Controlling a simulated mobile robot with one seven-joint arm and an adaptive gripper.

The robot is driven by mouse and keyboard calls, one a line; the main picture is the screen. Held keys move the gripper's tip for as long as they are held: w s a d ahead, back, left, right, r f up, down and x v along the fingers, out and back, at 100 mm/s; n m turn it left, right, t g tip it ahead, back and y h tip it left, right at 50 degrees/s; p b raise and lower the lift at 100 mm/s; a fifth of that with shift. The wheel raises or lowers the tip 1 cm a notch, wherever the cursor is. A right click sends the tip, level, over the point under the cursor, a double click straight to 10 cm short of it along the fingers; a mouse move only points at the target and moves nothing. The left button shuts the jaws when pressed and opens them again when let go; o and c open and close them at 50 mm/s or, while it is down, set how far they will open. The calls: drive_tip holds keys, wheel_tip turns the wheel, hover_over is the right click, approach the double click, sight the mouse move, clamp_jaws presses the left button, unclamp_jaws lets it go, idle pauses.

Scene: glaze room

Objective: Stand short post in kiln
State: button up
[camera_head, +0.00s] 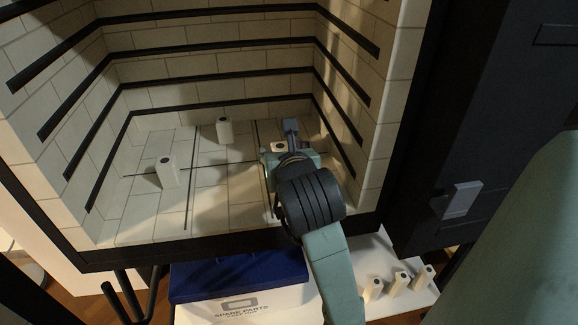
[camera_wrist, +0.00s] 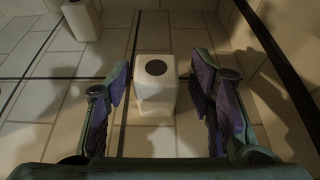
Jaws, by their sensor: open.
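The kiln (camera_head: 215,62) is open, with pale brick walls and a tiled floor. A short white post (camera_wrist: 155,92) with a dark round hole in its top stands upright on the kiln floor. In the head view its top (camera_head: 278,147) shows at the back right, partly hidden by my gripper. My gripper (camera_wrist: 160,78) is open, with one finger on each side of this post and visible gaps between. It also shows in the head view (camera_head: 283,146), reaching into the kiln. Two other posts stand in the kiln, one at the left (camera_head: 168,173) and one at the back (camera_head: 223,131).
Dark ledges run along the kiln walls, close to my gripper on the right. Three posts (camera_head: 399,282) stand on a white surface outside. A blue box (camera_head: 235,278) and a "SPARE PARTS" label (camera_head: 242,308) lie before the kiln. The front middle floor is clear.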

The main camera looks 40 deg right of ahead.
drive_tip(key=b, duration=0.2)
drive_tip(key=shift+s+a+f+b, duration=0.15)
drive_tip(key=shift+s+f+b, duration=0.15)
drive_tip(key=shift+b, duration=0.1)
drive_tip(key=b+v, duration=0.1)
drive_tip(key=b, duration=0.3)
drive_tip(key=shift+s+a+r, duration=0.15)
drive_tip(key=shift+a+r, duration=0.05)
drive_tip(key=shift+a, duration=0.1)
drive_tip(key=v, duration=0.3)
drive_tip(key=b+v, duration=0.1)
drive_tip(key=v, duration=0.2)
drive_tip(key=b+v, duration=0.1)
drive_tip(key=v, duration=0.2)
drive_tip(key=shift+s+a+r, duration=0.1)
drive_tip(key=shift+s+r, duration=0.05)
drive_tip(key=shift+r, duration=0.3)
